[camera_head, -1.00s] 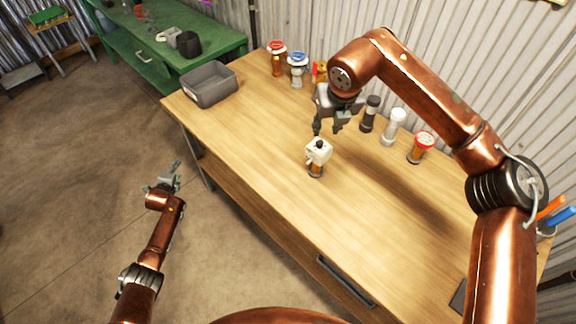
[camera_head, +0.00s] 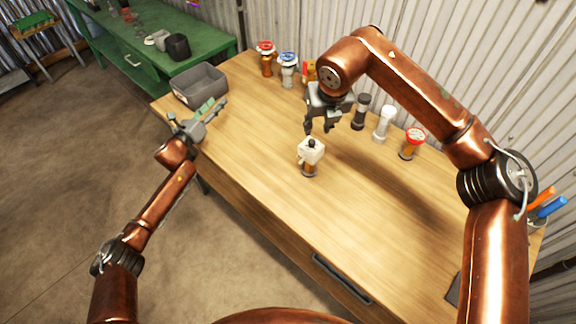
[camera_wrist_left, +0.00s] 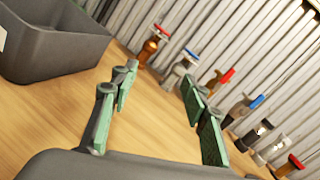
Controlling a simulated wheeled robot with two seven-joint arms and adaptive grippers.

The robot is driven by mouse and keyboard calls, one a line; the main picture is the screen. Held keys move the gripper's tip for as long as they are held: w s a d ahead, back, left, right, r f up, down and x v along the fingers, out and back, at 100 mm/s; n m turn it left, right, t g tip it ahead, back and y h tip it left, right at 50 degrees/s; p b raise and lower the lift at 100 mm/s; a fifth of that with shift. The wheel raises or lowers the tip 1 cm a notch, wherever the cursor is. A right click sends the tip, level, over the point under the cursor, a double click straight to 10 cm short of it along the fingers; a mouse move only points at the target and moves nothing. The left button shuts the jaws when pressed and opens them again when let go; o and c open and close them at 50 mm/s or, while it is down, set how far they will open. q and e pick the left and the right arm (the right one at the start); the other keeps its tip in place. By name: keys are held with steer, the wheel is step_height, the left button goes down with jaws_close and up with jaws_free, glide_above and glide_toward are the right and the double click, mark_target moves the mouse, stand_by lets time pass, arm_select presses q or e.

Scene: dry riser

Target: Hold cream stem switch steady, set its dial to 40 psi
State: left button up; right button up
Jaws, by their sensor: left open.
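My right gripper (camera_head: 321,128) is just above and behind the switch in the head view, fingers pointing down and apart. I cannot tell whether it touches the knob. My left gripper (camera_head: 198,109) is open and empty at the table's left edge, near the grey bin and well left of the switch. Its spread fingers (camera_wrist_left: 157,85) show in the left wrist view, where the switch is not visible.
A grey bin (camera_head: 201,88) stands at the table's far left corner. Several valves and fittings, including a red-topped one (camera_head: 412,143), line the back by the corrugated wall. The table (camera_head: 245,135) is clear between my left gripper and the switch. A green bench (camera_head: 130,60) stands beyond.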

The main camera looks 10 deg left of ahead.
mark_target(310, 160)
arm_select(q)
steer(key=s+d+m+g+h, duration=0.1)
steer(key=s+d+m+h, duration=0.1)
steer(key=d, duration=0.4)
steer(key=s+d+f+m+g+h, duration=0.1)
steer(key=s+d+m+h, duration=0.1)
steer(key=d, duration=0.3)
steer(key=s+d+f+m+g+h, duration=0.1)
steer(key=s+d+m+g+h, duration=0.1)
steer(key=d, duration=0.4)
steer(key=shift+s+d+f+m+h, duration=0.1)
steer(key=shift+s+d+m+h, duration=0.1)
steer(key=shift+s+m, duration=0.35)
steer(key=shift+s+d+f+m+h, duration=0.15)
steer(key=shift+s+m, duration=0.1)
steer(key=shift+s, duration=0.55)
steer(key=s+d+f+m+g+h, duration=0.1)
steer(key=s+d+m, duration=0.1)
steer(key=s+d, duration=0.2)
steer(key=s+d+f+m+g+h, duration=0.1)
steer(key=s+d+g, duration=0.1)
steer(key=s+d, duration=0.1)
steer(key=s+d+f+m+g+h, duration=0.1)
steer(key=s+d+m+g, duration=0.1)
steer(key=s+d, duration=0.2)
steer(key=shift+s+d+f+m, duration=0.15)
steer(key=shift+s+d+m, duration=0.15)
steer(key=shift+d, duration=0.35)
steer(key=x, duration=0.7)
steer(key=shift+d, duration=0.15)
